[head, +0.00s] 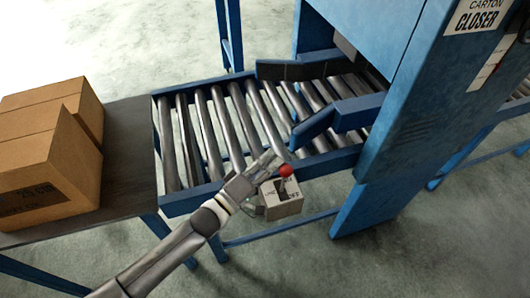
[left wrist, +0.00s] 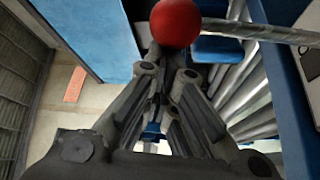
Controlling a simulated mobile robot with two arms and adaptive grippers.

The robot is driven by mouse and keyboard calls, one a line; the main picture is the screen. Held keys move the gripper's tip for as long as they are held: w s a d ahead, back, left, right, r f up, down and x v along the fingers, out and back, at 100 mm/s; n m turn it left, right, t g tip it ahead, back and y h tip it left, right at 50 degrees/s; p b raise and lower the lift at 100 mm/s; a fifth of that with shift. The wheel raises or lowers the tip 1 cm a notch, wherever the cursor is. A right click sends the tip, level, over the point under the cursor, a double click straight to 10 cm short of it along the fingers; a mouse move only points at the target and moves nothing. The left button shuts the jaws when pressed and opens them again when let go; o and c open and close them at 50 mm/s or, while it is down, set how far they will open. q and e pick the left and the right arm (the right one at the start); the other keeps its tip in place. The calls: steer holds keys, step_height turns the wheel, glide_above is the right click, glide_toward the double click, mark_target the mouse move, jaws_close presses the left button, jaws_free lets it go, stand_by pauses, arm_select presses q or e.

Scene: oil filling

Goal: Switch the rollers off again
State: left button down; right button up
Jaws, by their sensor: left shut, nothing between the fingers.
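The switch box (head: 283,205) is a pale box mounted under the near rail of the roller conveyor. Its lever has a red ball knob (head: 286,170) and stands roughly upright in the head view. Part of an "OFF" label shows on the box face. My left gripper (head: 270,163) is shut and empty, just left of the knob. In the left wrist view the red knob (left wrist: 175,22) shows large, close by the converging fingertips (left wrist: 160,60); I cannot tell whether they touch it. My right gripper is not in view.
The steel rollers (head: 225,130) of the conveyor are bare, with blue guides leading into the blue carton closer (head: 415,100). Brown cartons (head: 45,165) stand on the dark table (head: 130,150) at the left. The floor in front of the switch box is clear.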

mark_target(284, 172)
arm_select(q)
steer(key=s+m, duration=0.1)
steer(key=s+d+m+h+b, duration=0.1)
steer(key=s, duration=0.1)
steer(key=s+m+h+b, duration=0.1)
steer(key=s, duration=0.1)
steer(key=shift+d+f+m, duration=0.25)
steer(key=shift+d+m, duration=0.05)
steer(key=shift+m, duration=0.1)
steer(key=shift+s+d+f+m, duration=0.1)
steer(key=shift+s+m, duration=0.2)
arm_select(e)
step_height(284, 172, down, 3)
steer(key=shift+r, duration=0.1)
arm_select(q)
steer(key=shift+s+f, duration=0.1)
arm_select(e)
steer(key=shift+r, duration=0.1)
